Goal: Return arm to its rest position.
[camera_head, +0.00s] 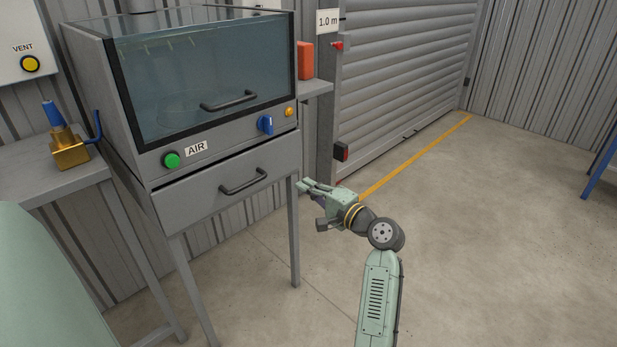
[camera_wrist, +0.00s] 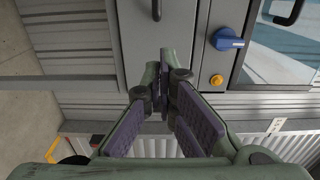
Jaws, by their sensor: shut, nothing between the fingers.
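My gripper (camera_head: 303,185) is at the end of my pale green arm, just right of the grey cabinet's drawer front in the head view. It points left toward the cabinet's right side. In the wrist view my gripper (camera_wrist: 165,70) has its fingertips together with nothing between them. My arm reaches up from the bottom of the head view and bends at the dark wrist joint. Whether the fingertips touch the cabinet cannot be told.
The cabinet (camera_head: 225,187) has a glass hood, a closed drawer, a green AIR button (camera_head: 171,160) and a blue knob (camera_head: 265,124). A brass valve (camera_head: 70,150) stands on a side table at left. A roller shutter (camera_head: 400,80) is behind.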

